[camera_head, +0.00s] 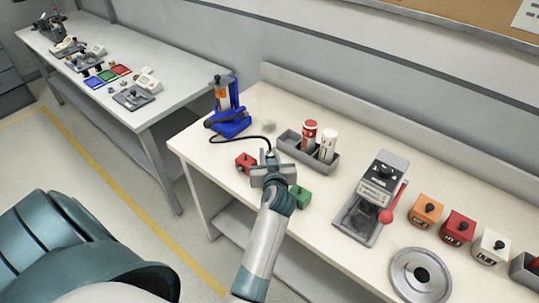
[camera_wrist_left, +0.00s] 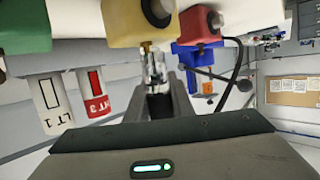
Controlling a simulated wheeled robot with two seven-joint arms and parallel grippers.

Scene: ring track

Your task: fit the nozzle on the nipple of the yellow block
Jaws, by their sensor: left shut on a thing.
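My left gripper (camera_head: 268,166) is over the row of coloured blocks on the near bench, shut on the nozzle (camera_wrist_left: 157,70). The nozzle looks silvery with a dark lower part, between the two fingers (camera_wrist_left: 160,100) in the left wrist view. The yellow block (camera_wrist_left: 122,22) is at the top of that view, with a black knob on it. In the head view my gripper hides the yellow block. My right gripper is not in view.
A red block (camera_head: 245,161) and a green block (camera_head: 299,196) flank the gripper. A dark hose (camera_head: 240,138) runs from the blue stand (camera_head: 230,115). A grey tray (camera_head: 291,138) with two canisters is behind; a lever device (camera_head: 372,195) stands to the right.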

